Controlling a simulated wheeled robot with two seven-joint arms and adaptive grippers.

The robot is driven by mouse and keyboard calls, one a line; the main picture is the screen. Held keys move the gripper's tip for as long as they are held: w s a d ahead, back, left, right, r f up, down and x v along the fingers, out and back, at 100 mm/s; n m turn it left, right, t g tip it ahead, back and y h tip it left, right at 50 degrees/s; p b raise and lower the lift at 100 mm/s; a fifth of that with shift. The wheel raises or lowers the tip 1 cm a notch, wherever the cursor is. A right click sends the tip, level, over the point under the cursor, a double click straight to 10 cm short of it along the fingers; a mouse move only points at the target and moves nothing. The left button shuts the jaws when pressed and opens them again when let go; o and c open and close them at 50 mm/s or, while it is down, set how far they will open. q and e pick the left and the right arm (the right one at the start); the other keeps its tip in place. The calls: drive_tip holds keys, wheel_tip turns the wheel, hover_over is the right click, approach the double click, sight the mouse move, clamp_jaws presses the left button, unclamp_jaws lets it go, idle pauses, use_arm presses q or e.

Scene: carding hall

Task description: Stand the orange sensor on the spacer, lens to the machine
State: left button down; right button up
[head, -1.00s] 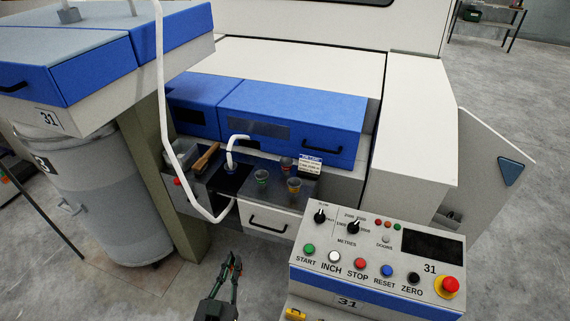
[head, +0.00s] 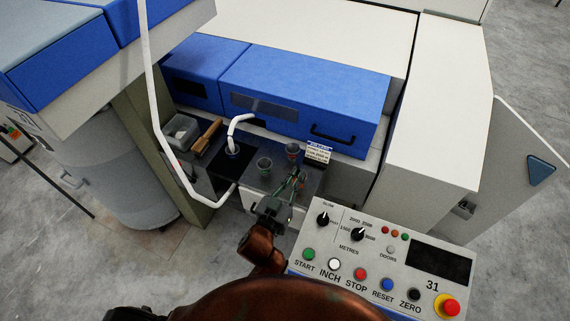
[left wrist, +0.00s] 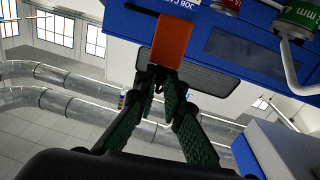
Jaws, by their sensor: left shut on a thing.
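My left gripper (head: 299,175) is over the front right of the dark shelf (head: 230,190). In the left wrist view my left gripper (left wrist: 163,82) is shut on a flat orange block, the orange sensor (left wrist: 172,42), which sticks out past the fingertips. I cannot make out its lens. Small round cans, the likely spacers, stand on the shelf: a grey-topped one (head: 264,166) and a reddish one (head: 292,151) behind the gripper. The wrist view shows a green-banded can (left wrist: 297,18) and a red one (left wrist: 228,4). The gripper covers part of the shelf. My right gripper is not in view.
A white bent pipe (head: 240,119) rises from the shelf, left of the cans. A brush (head: 207,135) and a tray (head: 181,130) lie further left. A small card (head: 318,151) stands at right. Behind is the blue machine cover (head: 300,90); the button console (head: 385,265) is front right.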

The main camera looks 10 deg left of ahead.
use_arm(q)
drive_tip(key=w+d+r+m+h+p, duration=0.1)
drive_tip(key=w+d+r+h+p, duration=0.15)
drive_tip(key=w+d, duration=0.2)
drive_tip(key=shift+m+g+y, duration=0.3)
drive_tip(key=shift+g+y, duration=0.1)
drive_tip(key=shift+y, duration=0.05)
drive_tip(key=shift+s+a+f+b, duration=0.2)
drive_tip(key=shift+a+f+b, duration=0.25)
drive_tip(key=shift+a+f, duration=2.8)
drive_tip(key=shift+s+a+f+b, duration=0.2)
drive_tip(key=shift+a+f+b, duration=0.2)
drive_tip(key=shift+a+f, duration=2.85)
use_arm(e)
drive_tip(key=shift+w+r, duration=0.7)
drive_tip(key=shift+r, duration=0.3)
use_arm(q)
drive_tip(key=shift+a+r, duration=0.1)
drive_tip(key=shift+r, duration=0.05)
drive_tip(key=c, duration=2)
unclamp_jaws()
drive_tip(key=shift+c, duration=0.2)
